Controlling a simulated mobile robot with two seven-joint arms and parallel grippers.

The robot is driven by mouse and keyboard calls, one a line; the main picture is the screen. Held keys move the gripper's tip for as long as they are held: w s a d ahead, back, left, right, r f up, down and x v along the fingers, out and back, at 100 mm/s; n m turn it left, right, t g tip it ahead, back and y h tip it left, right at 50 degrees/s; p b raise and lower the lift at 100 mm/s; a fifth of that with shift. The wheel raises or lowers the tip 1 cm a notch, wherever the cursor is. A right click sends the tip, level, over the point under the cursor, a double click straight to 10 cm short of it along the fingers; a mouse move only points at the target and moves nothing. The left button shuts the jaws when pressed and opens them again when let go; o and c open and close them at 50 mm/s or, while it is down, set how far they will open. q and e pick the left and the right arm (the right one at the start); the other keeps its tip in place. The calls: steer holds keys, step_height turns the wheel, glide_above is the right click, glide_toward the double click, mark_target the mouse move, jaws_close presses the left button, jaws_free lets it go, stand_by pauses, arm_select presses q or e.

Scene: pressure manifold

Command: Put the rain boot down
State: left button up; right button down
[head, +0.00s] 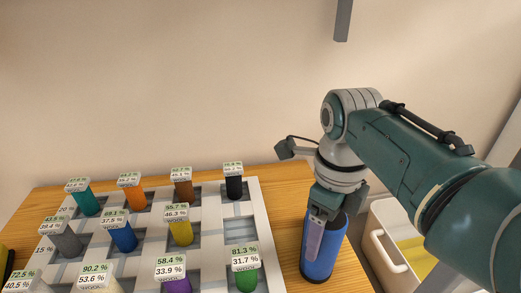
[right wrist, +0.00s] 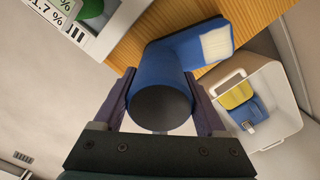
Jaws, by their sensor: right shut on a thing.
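The blue rain boot (head: 325,250) is upright at the right end of the wooden table, beside the pegboard-like manifold. My right gripper (head: 322,212) is shut on its shaft from above. In the right wrist view the boot's open top (right wrist: 160,105) sits between the two fingers (right wrist: 161,110), and its foot with a pale patch points up and right over the wood. I cannot tell whether the sole touches the table. My left gripper is not in view.
The manifold tray (head: 255,205) with several coloured, labelled cylinders fills the table's left and middle. A white bin (head: 378,240) with yellow and blue things in it (right wrist: 240,100) stands off the table's right edge. A narrow strip of bare wood (head: 290,190) lies between tray and edge.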

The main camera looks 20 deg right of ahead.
jaws_free()
steer(key=shift+f, duration=0.1)
